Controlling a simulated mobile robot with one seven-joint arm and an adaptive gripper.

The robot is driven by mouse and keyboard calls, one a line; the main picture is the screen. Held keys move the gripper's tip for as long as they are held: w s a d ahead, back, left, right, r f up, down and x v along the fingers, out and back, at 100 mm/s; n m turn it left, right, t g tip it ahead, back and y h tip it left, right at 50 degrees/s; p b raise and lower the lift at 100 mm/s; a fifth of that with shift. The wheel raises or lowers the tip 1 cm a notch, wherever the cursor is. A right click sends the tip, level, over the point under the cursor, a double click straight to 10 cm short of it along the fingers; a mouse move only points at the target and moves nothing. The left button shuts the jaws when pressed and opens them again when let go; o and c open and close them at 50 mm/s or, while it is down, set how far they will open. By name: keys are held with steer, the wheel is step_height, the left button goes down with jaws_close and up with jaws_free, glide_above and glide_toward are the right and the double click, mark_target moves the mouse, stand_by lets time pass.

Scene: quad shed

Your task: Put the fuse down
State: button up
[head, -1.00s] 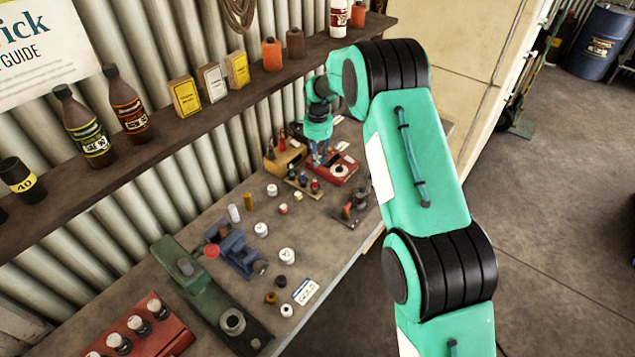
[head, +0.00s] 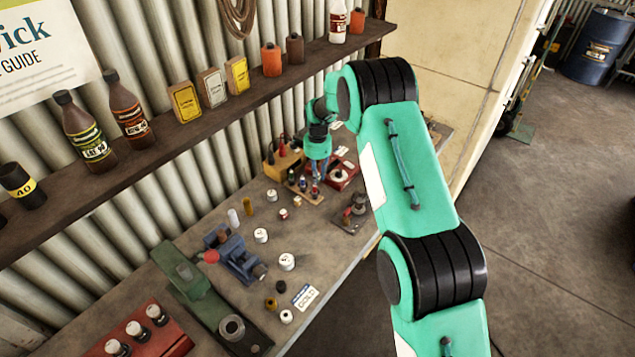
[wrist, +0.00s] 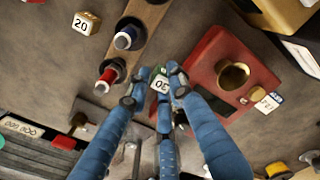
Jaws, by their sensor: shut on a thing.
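My gripper (head: 317,178) is low over the far part of the bench. In the wrist view its blue fingers (wrist: 158,88) are closed on a small piece, the fuse (wrist: 161,84), with a white face marked 30 and a green edge. The fingers hide most of it, and I cannot tell whether it touches anything below.
A wooden block marked 20 (wrist: 86,23) lies beyond the rack. A yellow-brown block (head: 285,160) stands behind the gripper. A blue vice (head: 236,256), several white jars and a green tool (head: 185,275) occupy the nearer bench. The shelf (head: 205,125) runs along the wall above.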

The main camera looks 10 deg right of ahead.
steer(key=shift+f, duration=0.1)
steer(key=shift+f, duration=1.75)
steer(key=shift+f, duration=0.15)
steer(key=o, duration=0.6)
steer(key=shift+c, duration=0.2)
steer(key=shift+r, duration=0.2)
step_height(320, 180, up, 11)
steer(key=shift+r, duration=0.45)
